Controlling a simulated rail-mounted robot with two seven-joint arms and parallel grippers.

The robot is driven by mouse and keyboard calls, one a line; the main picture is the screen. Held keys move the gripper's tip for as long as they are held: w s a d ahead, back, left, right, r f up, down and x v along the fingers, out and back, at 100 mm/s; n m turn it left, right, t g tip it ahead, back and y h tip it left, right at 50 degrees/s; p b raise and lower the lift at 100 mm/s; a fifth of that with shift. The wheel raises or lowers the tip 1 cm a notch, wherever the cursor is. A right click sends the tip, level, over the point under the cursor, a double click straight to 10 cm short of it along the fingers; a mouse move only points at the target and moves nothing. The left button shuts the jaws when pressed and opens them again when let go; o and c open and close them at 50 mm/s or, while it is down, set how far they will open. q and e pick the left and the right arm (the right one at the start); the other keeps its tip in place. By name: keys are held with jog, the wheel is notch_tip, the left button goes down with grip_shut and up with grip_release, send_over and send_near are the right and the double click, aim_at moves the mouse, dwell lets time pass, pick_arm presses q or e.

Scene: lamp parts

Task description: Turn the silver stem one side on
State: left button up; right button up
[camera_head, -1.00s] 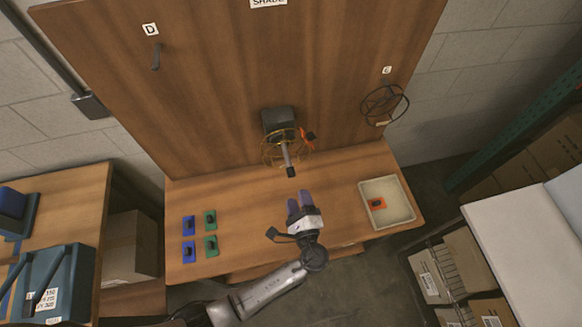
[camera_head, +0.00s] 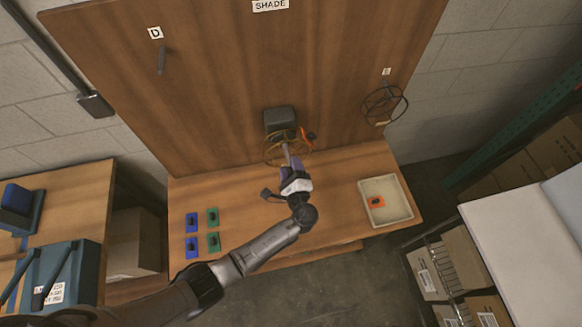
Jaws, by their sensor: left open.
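The silver stem (camera_head: 286,150) sticks out toward me from the wire-frame fitting (camera_head: 271,149) at the dark grey block (camera_head: 279,120) low on the wooden back board. My left gripper (camera_head: 291,159) is open, with its purple fingers at the stem's near end. The fingers and the white gripper body hide much of the stem's end. I cannot tell whether the fingers touch it. My right gripper is not in view.
An orange part (camera_head: 307,135) sits beside the wire frame. Blue pads (camera_head: 192,246) and green pads (camera_head: 213,242) lie on the left of the bench. A pale tray (camera_head: 404,206) with an orange piece (camera_head: 377,202) stands at the right. A black wire shade (camera_head: 384,104) hangs on the board.

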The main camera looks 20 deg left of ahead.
pick_arm(q)
jog(key=shift+c, duration=0.5)
jog(key=c, duration=0.8)
jog(key=shift+f+n+b, duration=0.15)
jog(key=shift+n+b, duration=0.15)
jog(key=shift+b, duration=0.25)
jog(key=n+b, duration=0.9)
jog(key=b, duration=0.5)
jog(key=shift+f+n, duration=0.1)
jog(key=shift+n, duration=0.2)
jog(key=shift+n+b, duration=0.6)
jog(key=shift+b, duration=0.2)
jog(key=shift+r+n+b, duration=0.2)
jog(key=shift+n+b, duration=0.15)
jog(key=shift+n, duration=0.05)
jog(key=o, duration=0.9)
